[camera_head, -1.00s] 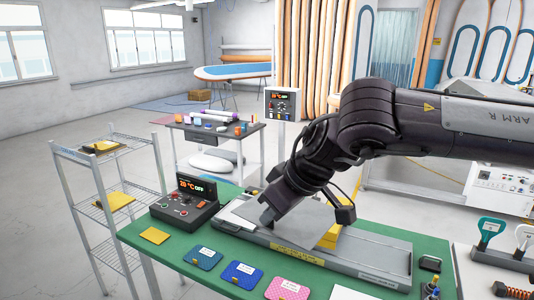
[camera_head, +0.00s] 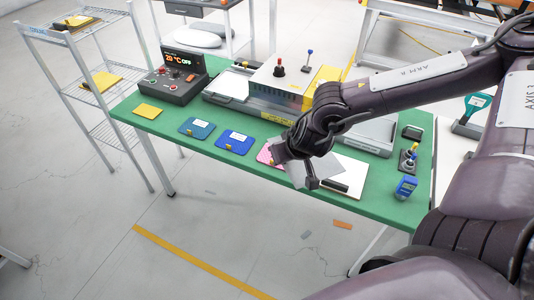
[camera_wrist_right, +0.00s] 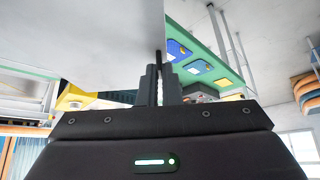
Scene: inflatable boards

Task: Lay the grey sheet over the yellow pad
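The grey sheet (camera_head: 325,170) hangs from my right gripper (camera_head: 296,165), above the front edge of the green table. It also fills the upper left of the right wrist view (camera_wrist_right: 95,35), and its edge runs to the fingertips (camera_wrist_right: 163,75), which look closed on it. A yellow pad (camera_head: 147,111) lies flat on the table's left part, in front of the control box, well to the left of the sheet. My left gripper is not in view.
The control box (camera_head: 184,78) reads 20 °C OFF. A long press (camera_head: 255,108) with a white and yellow head stands behind. Blue pads (camera_head: 235,142), a partly hidden pink pad (camera_head: 265,154) and a white board (camera_head: 345,175) line the front. More yellow pads sit on the shelf rack (camera_head: 101,81).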

